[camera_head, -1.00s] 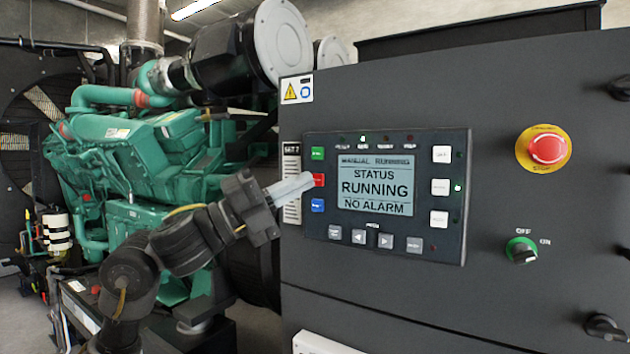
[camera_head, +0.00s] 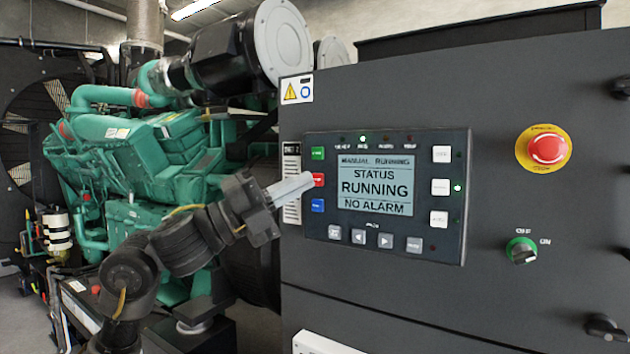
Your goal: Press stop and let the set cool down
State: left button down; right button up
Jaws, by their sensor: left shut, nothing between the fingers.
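The control panel (camera_head: 455,220) is on the dark cabinet front. Its screen (camera_head: 376,186) reads MANUAL RUNNING, STATUS RUNNING, NO ALARM. The red stop button (camera_head: 319,180) is in the left column, between a green button (camera_head: 318,153) and a blue button (camera_head: 318,205). My left gripper (camera_head: 308,181) is shut and empty, its fingertips at the left edge of the red button. I cannot tell whether they touch it. Green lamps are lit above the screen and at the right of the panel. My right gripper is not in view.
A red emergency stop (camera_head: 547,149) on a yellow plate and an OFF/ON key switch (camera_head: 522,251) are to the right. Black handles (camera_head: 606,327) stick out at the cabinet's right edge. The green engine (camera_head: 140,150) stands behind my left arm.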

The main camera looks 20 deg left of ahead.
pick_arm(q)
jog(key=shift+w, duration=0.15)
dwell(0.4)
jog(key=shift+w+d, duration=0.1)
jog(key=shift+w, duration=0.25)
jog(key=shift+w, duration=0.4)
dwell(0.7)
jog(key=shift+s, duration=0.95)
jog(key=shift+s+a+b, duration=0.1)
jog(key=shift+s+a, duration=0.05)
jog(key=shift+s, duration=0.85)
jog(key=shift+s+a+b, duration=0.1)
jog(key=shift+s+a, duration=0.1)
jog(key=shift+s, duration=0.75)
jog(key=shift+s+a+b, duration=0.1)
jog(key=shift+s+a, duration=0.05)
jog(key=shift+s, duration=0.85)
